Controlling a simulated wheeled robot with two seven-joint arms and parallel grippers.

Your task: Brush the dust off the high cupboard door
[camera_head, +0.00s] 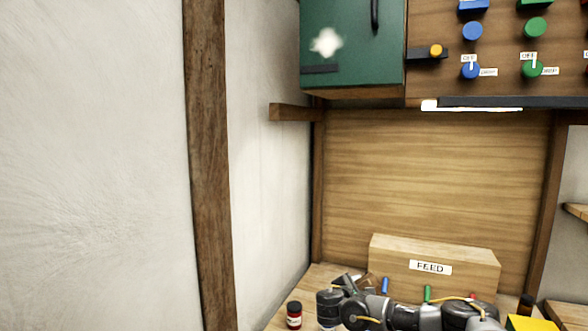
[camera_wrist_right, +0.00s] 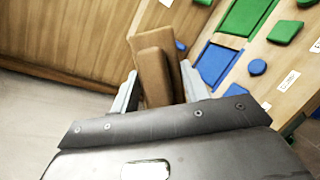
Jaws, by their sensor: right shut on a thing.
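The high cupboard door (camera_head: 350,50) is dark green, shut, with a black vertical handle at its upper right and a dark strip at its lower left. A white dust patch (camera_head: 327,42) lies on its left half. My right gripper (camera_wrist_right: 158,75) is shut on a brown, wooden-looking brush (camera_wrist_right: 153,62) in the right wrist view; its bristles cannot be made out. In the head view my right arm is low at the bottom, over the bench and well below the door. The brush is hard to make out there. My left gripper is not in view.
A wooden box labelled FEED (camera_head: 432,270) stands on the bench behind my right arm. A red jar with a dark lid (camera_head: 294,315) stands at the bench's left. A wooden stub (camera_head: 290,112) juts out below the door. A switch panel (camera_head: 440,75) is right of the door.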

